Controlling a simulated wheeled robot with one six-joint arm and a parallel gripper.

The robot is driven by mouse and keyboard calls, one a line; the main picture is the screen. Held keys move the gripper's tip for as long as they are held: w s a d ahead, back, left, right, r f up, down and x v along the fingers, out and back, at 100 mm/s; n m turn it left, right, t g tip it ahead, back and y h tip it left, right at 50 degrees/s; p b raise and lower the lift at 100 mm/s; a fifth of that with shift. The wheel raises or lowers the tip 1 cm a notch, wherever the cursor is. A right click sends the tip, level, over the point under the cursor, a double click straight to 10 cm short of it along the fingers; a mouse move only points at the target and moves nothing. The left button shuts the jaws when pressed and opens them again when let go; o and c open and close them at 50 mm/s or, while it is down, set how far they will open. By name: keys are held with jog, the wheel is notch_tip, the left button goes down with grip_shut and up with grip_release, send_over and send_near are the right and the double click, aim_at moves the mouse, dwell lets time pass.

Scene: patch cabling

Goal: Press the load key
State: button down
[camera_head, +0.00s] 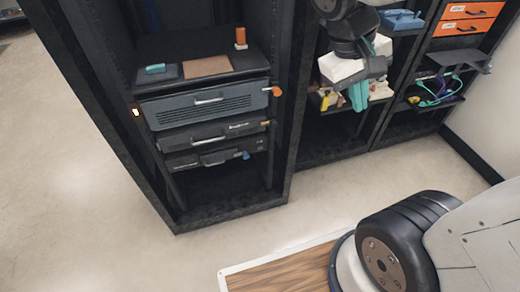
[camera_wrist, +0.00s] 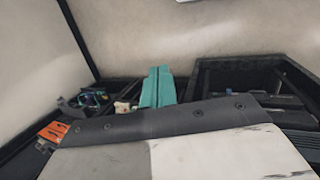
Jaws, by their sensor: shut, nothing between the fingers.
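No key is clearly marked as the load key. A small glowing yellow-white patch (camera_head: 136,112) shows on the left post of the dark rack (camera_head: 180,215); I cannot tell whether it is the key. My gripper (camera_head: 357,100) has a white body and teal fingers and hangs to the right of this rack, in front of the middle shelves. In the wrist view the teal fingers (camera_wrist: 157,86) lie together, shut and empty. The gripper is well apart from the glowing patch.
The rack holds several grey drawer units (camera_head: 205,105), with an orange handle (camera_head: 274,91) at the right edge. Orange boxes (camera_head: 466,27) stand far right. The floor (camera_head: 70,190) is clear.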

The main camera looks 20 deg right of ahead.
aim_at(260, 148)
jog(key=w+f+n+t+h, duration=0.3)
jog(key=w+f+n+h, duration=0.5)
jog(key=w+f, duration=1.35)
jog(key=w+a+f+n+t, duration=0.1)
jog(key=a+f+n+t, duration=0.1)
jog(key=f, duration=0.8)
jog(key=w+a+f+n+t+y, duration=0.1)
jog(key=a+f+n+t, duration=0.2)
jog(key=f, duration=0.8)
jog(key=w+a+f+n+t, duration=0.1)
jog(key=a+f+n+t, duration=0.1)
jog(key=f, duration=0.9)
jog(key=a+t, duration=0.1)
jog(key=t, duration=0.1)
jog(key=shift+w+a+f+t, duration=0.2)
jog(key=shift+a+f+t, duration=0.1)
jog(key=shift+a, duration=0.1)
jog(key=shift+w, duration=0.1)
jog(key=w, duration=0.8)
jog(key=shift+w, duration=0.3)
jog(key=shift+w, duration=0.1)
